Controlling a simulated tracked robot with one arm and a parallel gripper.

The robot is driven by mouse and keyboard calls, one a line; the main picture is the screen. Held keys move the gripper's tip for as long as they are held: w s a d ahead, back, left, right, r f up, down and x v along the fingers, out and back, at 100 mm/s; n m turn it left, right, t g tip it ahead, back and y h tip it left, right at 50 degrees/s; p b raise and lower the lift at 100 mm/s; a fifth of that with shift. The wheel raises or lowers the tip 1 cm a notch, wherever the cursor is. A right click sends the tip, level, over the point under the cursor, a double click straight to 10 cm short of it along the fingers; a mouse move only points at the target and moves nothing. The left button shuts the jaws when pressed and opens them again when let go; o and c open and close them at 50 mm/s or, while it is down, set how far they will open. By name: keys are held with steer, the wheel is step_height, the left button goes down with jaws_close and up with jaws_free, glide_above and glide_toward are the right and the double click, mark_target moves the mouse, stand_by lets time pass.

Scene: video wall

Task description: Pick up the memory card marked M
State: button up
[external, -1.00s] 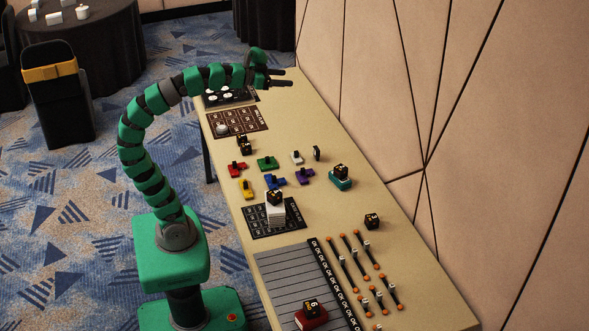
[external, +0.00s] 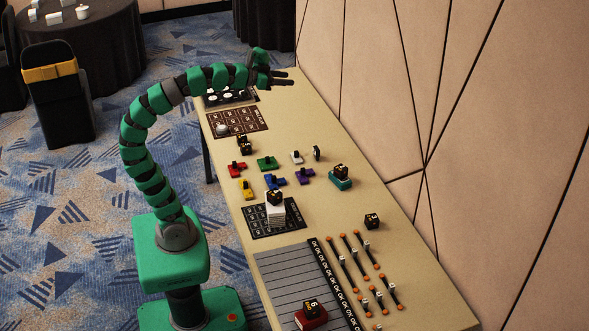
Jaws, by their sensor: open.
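I cannot tell which thing is the memory card marked M, as the markings are too small to read. Small black blocks with pale or orange marks stand along the table: one on the bare right side (external: 372,221), one on a white stack (external: 274,196), one on a teal base (external: 341,171), one on a red base (external: 310,307). A thin dark piece (external: 316,153) stands upright near the middle. My gripper (external: 291,78) is open and empty above the table's far end, its fingers pointing right toward the wall. It is well apart from these blocks.
The long beige table (external: 345,215) runs beside a panelled wall (external: 400,80). Several coloured pieces with black knobs, including a green one (external: 267,162), lie mid-table. A brown grid board (external: 252,119) is near the far end. Orange-ended rods lie at the near end.

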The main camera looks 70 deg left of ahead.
mark_target(316, 148)
steer(key=w+a+f+n+g+y+b, duration=0.1)
steer(key=w+a+f+n+g+y, duration=0.2)
steer(key=w+a+f, duration=0.5)
steer(key=w+a+f+n+g+y+b, duration=0.25)
steer(key=w+f, duration=0.35)
steer(key=f, duration=0.5)
steer(key=w+a+f+n+g+y+b, duration=0.1)
steer(key=w+a+f+n+g+y, duration=0.3)
steer(key=w+f, duration=0.45)
steer(key=w+a+f+n+g+y+b, duration=0.25)
steer(key=a+f+n, duration=0.2)
steer(key=f, duration=0.95)
steer(key=w+a+f+n+g+y+b, duration=0.1)
steer(key=w+a+f+n+g, duration=0.15)
steer(key=a+f, duration=0.75)
steer(key=shift+n+g, duration=0.25)
steer(key=shift+n, duration=0.2)
steer(key=a+f, duration=0.3)
steer(key=a+f+b, duration=0.1)
steer(key=a+f, duration=0.2)
steer(key=a+f+b, duration=0.1)
steer(key=a+f, duration=0.2)
steer(key=shift+s+f, duration=0.2)
steer(key=shift+s, duration=0.1)
jaws_close()
